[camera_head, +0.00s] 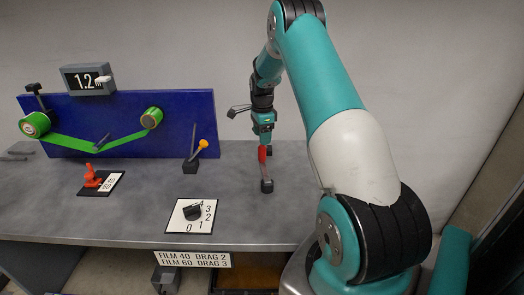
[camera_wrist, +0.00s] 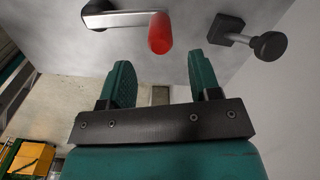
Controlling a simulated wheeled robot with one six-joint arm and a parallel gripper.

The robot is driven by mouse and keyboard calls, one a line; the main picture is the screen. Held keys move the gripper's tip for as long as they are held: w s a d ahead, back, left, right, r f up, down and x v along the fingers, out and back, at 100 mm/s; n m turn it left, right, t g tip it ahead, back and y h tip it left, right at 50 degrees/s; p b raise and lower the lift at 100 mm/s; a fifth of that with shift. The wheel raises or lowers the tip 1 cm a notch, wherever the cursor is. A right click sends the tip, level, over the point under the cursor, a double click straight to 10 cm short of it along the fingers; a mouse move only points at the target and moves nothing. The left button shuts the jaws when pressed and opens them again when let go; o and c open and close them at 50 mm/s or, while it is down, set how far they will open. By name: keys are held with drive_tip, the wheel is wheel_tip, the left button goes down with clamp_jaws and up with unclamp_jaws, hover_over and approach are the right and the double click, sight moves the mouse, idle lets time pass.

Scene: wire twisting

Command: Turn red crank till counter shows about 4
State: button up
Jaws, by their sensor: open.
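The red crank handle (camera_head: 262,154) stands upright on its crank at the right of the grey bench, just below my gripper (camera_head: 263,138). In the wrist view, the red handle (camera_wrist: 160,34) sits at the end of a grey crank arm (camera_wrist: 130,18). My gripper (camera_wrist: 159,66) is open, and the handle appears ahead of the gap between its fingers, with no visible grip. The counter (camera_head: 88,79) on top of the blue panel reads 1.2, with its unit partly covered by a small white piece.
The blue panel (camera_head: 185,108) carries green film between two rolls. A black dial (camera_head: 192,212) on a 0–4 plate, a yellow-knobbed lever (camera_head: 202,144) and a red part (camera_head: 92,176) stand on the bench. A black knob (camera_wrist: 268,46) is right of the handle.

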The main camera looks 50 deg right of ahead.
sight(262, 153)
wheel_tip(262, 153, down, 8)
drive_tip(key=shift+r+p, duration=0.1)
drive_tip(key=shift+p, duration=0.7)
clamp_jaws()
